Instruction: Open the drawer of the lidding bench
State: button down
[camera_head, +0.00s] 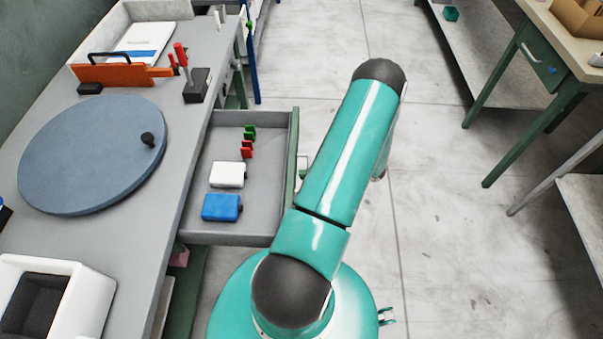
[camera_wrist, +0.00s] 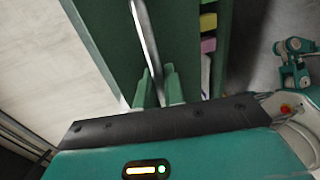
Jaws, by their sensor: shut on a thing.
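The grey lidding bench (camera_head: 110,240) runs along the left of the head view. Its drawer (camera_head: 230,238) stands pulled well out to the right, with its inside showing. In it lie a blue block (camera_head: 221,207), a white block (camera_head: 227,174) and small red (camera_head: 247,149) and green (camera_head: 250,132) clips. The drawer's green front (camera_wrist: 105,30) shows in the wrist view with a metal bar handle (camera_wrist: 145,40). My gripper (camera_wrist: 159,82) is shut on this handle, its green fingers on either side. In the head view my arm hides most of the gripper.
A round blue-grey turntable (camera_head: 85,155), an orange-framed tool (camera_head: 115,74) and a white bin (camera_head: 85,290) stand on the bench. Another table (camera_head: 560,50) with a green drawer stands at the upper right. The pale floor (camera_head: 440,230) right of my arm is clear.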

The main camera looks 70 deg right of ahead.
jog(key=c, duration=1.6)
grip_release()
jog(key=v, duration=1.4)
